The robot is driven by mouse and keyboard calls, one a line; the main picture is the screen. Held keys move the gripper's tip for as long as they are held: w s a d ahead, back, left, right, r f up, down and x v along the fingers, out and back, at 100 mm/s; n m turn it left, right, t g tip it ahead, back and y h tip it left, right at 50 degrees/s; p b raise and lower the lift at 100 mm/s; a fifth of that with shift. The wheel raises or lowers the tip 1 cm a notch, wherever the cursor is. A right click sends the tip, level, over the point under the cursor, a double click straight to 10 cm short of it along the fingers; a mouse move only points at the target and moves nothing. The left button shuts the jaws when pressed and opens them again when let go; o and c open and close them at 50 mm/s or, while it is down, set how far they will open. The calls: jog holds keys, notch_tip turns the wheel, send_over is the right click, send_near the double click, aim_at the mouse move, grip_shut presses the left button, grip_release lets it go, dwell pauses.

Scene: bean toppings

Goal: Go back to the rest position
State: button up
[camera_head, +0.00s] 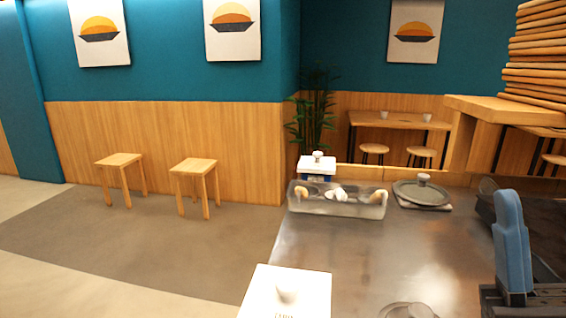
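The steel counter (350,245) fills the lower right. On its far side is a clear tray (337,208) with several small items in it. A round dark lid (410,190) with a pale knob lies to its right.
A white box-like thing (260,297) stands at the counter's near left edge. A smaller white-topped box (314,164) is behind the tray. Another round lid (395,312) is cut off at the bottom. Two wooden stools (197,166) stand on open floor at left. The middle counter is clear.

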jog(key=s+f+m+g+h+p, duration=0.4)
jog(key=s+f+m+g+h, duration=0.5)
jog(key=s+f, duration=1.3)
jog(key=f+m+g, duration=0.1)
jog(key=m+g, duration=0.2)
jog(key=g, duration=0.3)
jog(key=shift+s+d+f, duration=0.3)
jog(key=shift+s+f, duration=0.05)
jog(key=shift+f, duration=0.05)
